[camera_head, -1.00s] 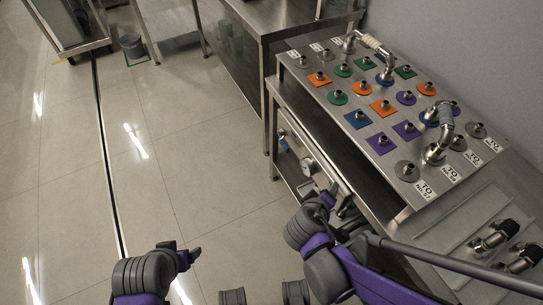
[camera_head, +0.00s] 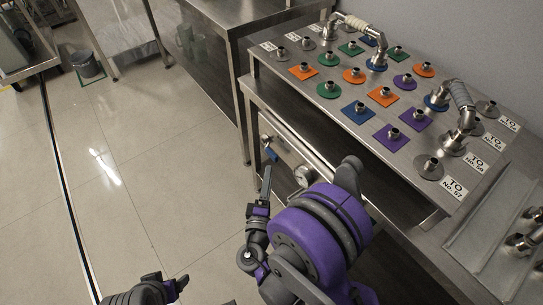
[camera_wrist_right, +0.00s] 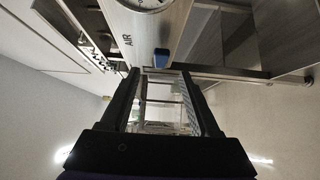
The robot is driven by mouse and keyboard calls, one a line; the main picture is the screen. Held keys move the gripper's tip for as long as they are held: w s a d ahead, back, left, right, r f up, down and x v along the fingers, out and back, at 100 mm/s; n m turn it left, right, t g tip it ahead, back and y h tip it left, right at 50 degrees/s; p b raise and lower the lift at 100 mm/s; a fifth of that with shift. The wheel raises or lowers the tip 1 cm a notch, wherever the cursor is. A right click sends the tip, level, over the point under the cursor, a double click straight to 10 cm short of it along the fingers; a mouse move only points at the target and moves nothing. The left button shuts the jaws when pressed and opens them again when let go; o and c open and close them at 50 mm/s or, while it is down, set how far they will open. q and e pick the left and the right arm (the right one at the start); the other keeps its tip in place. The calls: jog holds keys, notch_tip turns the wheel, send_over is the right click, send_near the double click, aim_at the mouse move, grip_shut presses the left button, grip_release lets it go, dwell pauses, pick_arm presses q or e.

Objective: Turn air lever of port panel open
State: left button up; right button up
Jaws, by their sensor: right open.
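The port panel (camera_head: 344,128) is the metal bench top at the right, with many coloured fittings. On its front face below is the blue air lever (camera_head: 271,153), left of a round gauge (camera_head: 304,176). In the right wrist view the blue lever (camera_wrist_right: 161,54) sits beside the word AIR, just beyond the fingertips. My right gripper (camera_head: 266,170) is open and empty, close in front of the lever and apart from it as far as I can see. It also shows in the right wrist view (camera_wrist_right: 160,73). My left gripper (camera_head: 177,286) is small and partly hidden at the bottom edge.
A metal tray (camera_head: 480,250) with fittings is at the lower right. A steel table (camera_head: 215,60) stands behind the panel bench. A bucket (camera_head: 88,66) stands on the floor at the far left. The floor (camera_head: 160,170) left of the bench is clear.

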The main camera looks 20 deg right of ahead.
aim_at(272, 158)
jog(key=x, duration=0.7)
jog(key=shift+w+d+b, duration=0.2)
jog(key=shift+w+b, duration=0.05)
jog(key=shift+b, duration=0.1)
grip_shut()
dwell(1.0)
